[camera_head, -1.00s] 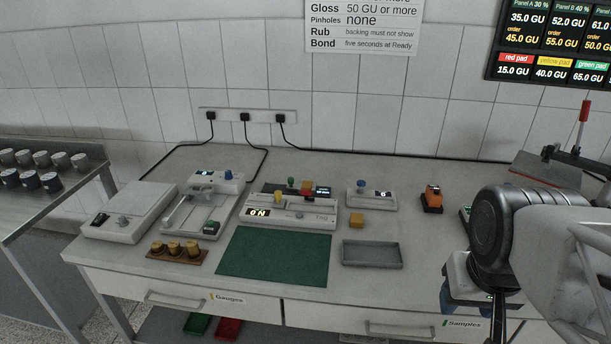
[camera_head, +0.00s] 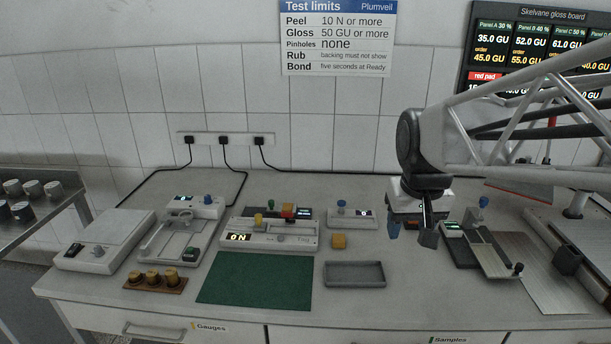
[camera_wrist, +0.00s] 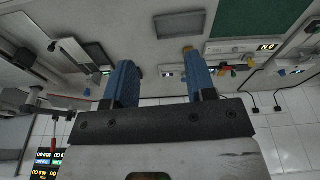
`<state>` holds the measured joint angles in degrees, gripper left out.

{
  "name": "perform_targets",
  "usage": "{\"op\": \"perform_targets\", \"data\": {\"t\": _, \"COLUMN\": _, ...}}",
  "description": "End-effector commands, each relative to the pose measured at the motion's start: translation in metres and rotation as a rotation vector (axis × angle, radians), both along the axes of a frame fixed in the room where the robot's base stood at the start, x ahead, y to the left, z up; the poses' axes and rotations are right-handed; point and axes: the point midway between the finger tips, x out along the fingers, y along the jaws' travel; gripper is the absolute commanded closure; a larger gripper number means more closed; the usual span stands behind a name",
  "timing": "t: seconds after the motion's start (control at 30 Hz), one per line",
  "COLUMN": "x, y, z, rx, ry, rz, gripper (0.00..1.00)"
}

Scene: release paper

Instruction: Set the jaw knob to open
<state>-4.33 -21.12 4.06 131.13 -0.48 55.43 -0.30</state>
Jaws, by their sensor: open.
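My gripper (camera_head: 410,232) hangs open and empty above the right half of the bench; its two blue fingers also show, spread apart, in the wrist view (camera_wrist: 158,60). A white tester (camera_head: 300,246) with a lit "0 N" display stands mid-bench, left of my gripper and well apart from it. It has a small grey knob (camera_head: 281,238) on its front and a yellow knob (camera_head: 257,219) near its left part. I cannot tell which one is the jaw knob or how it is set. In the wrist view the tester is small, at upper right (camera_wrist: 240,48).
A green mat (camera_head: 254,278) and a grey tray (camera_head: 355,274) lie in front. A yellow block (camera_head: 339,241) and a small blue-knobbed device (camera_head: 351,215) stand between tester and gripper. A gauge with a blue knob (camera_head: 208,199) is further left. Equipment with a metal plate (camera_head: 494,260) fills the right.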

Motion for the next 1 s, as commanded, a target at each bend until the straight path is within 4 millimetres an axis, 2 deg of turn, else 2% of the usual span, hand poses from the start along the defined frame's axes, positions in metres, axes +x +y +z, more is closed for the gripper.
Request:
{"op": "perform_targets", "data": {"t": 0.03, "x": 0.013, "y": 0.004, "z": 0.001, "rx": -0.001, "ry": 0.005, "rz": 0.008, "gripper": 0.49}}
{"op": "perform_targets", "data": {"t": 0.5, "x": 0.125, "y": 0.048, "z": 0.009, "rx": -0.005, "ry": 0.040, "rz": 0.082, "gripper": 0.49}}
{"op": "perform_targets", "data": {"t": 1.0, "x": 0.241, "y": 0.109, "z": -0.009, "rx": -0.013, "ry": 0.078, "rz": 0.161, "gripper": 0.49}}
